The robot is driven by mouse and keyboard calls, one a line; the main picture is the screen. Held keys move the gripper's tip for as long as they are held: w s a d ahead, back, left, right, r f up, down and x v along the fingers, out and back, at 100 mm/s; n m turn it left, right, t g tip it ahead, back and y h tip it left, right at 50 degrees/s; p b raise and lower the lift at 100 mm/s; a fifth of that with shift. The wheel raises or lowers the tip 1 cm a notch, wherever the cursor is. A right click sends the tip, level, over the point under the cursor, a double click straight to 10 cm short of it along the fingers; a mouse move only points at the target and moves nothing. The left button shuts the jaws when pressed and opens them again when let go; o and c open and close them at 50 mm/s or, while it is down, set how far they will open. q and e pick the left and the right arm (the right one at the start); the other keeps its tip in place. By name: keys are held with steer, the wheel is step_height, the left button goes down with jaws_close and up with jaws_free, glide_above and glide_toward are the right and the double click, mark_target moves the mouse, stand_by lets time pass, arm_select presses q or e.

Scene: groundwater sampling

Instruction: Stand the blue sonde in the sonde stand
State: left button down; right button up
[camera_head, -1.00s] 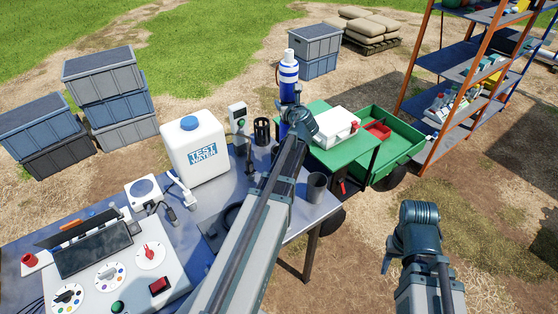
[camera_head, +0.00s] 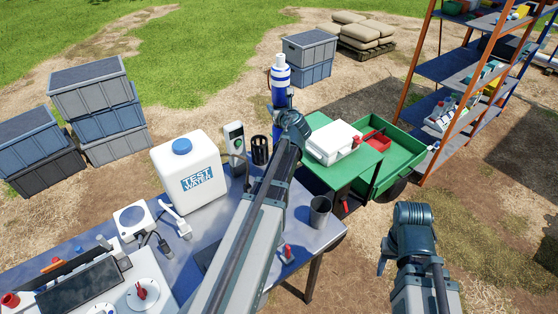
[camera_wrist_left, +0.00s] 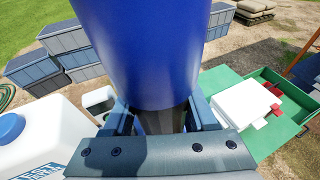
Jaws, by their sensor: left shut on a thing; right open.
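The blue sonde (camera_head: 280,78), with white bands and a white top, stands upright in my left gripper (camera_wrist_left: 160,118). In the left wrist view the sonde (camera_wrist_left: 140,45) fills the upper middle, with a finger on each side of it. A black, open-sided cylindrical holder (camera_head: 260,150), which looks like the sonde stand, is on the table just left of the sonde. They look apart. My right gripper (camera_head: 385,262) is over the ground right of the table, with little of its jaws showing.
On the table (camera_head: 318,240) are the test water tank (camera_head: 187,172), a handheld meter (camera_head: 234,137) and a grey cup (camera_head: 320,212). A green cart (camera_head: 395,180) with a white case (camera_head: 334,142) stands behind the table's right end. A shelf rack (camera_head: 465,75) stands farther right.

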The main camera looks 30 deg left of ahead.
mark_target(278, 130)
arm_select(q)
step_height(278, 130, down, 6)
steer(key=b, duration=0.6)
steer(key=shift+f, duration=0.15)
step_height(278, 130, down, 4)
steer(key=b, duration=0.3)
steer(key=shift+r+b, duration=0.25)
steer(key=shift+b, duration=0.05)
steer(key=shift+f, duration=0.15)
steer(key=shift+c, duration=1)
jaws_free()
